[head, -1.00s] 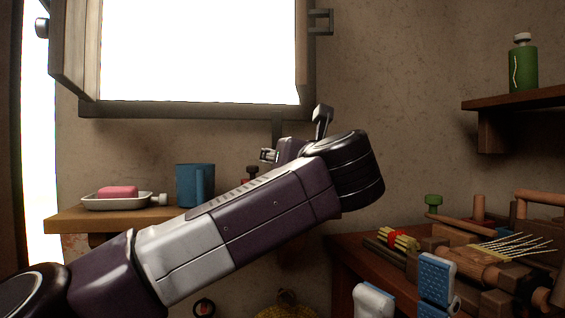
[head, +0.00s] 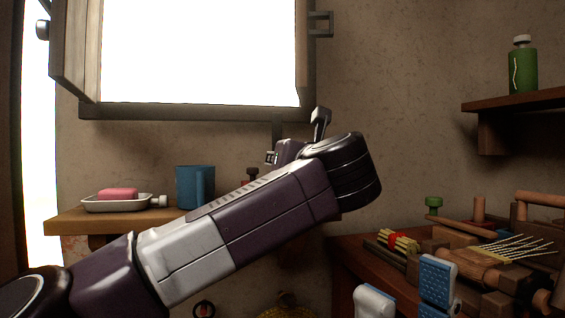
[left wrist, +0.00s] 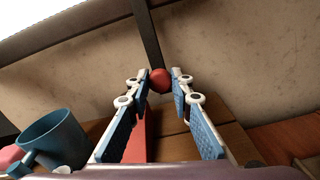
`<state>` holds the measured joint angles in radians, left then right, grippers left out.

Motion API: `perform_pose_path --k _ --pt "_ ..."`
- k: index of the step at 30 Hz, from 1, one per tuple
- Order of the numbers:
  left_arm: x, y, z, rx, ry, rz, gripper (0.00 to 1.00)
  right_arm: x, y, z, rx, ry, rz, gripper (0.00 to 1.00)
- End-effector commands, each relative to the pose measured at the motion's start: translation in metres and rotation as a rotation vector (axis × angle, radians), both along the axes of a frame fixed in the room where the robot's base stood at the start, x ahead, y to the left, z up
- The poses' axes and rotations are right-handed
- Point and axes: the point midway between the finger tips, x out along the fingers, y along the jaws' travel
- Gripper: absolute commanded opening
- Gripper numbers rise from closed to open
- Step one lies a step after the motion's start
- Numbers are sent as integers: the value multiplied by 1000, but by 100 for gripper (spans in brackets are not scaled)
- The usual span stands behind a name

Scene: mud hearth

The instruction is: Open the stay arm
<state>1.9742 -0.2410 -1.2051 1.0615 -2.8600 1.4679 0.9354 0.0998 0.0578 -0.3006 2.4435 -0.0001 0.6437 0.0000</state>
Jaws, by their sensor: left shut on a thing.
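The stay arm is a dark bar (left wrist: 149,38) running down from the window, with a round red knob (left wrist: 160,79) at its lower end in the left wrist view. My left gripper (left wrist: 161,76) has its blue-padded fingers on both sides of the knob, shut on it.
A wooden shelf (head: 65,219) below the window holds a soap dish (head: 90,204) and a blue mug (head: 190,187). A cluttered wooden table (head: 345,250) stands at right. A green bottle (head: 523,70) stands on the upper right shelf (head: 545,98).

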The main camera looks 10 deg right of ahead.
Motion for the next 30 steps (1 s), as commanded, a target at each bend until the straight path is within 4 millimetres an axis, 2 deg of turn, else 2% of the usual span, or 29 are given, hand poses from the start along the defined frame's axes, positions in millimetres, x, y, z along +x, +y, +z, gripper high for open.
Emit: perform_pose_path --k 20,30 --pt "-11 -2 6 1 -5 -2 0 1 1 -1 -3 -2 -2 40" --pt "-30 -3 25 0 -14 -3 0 -4 0 4 3 -32 -2 40"
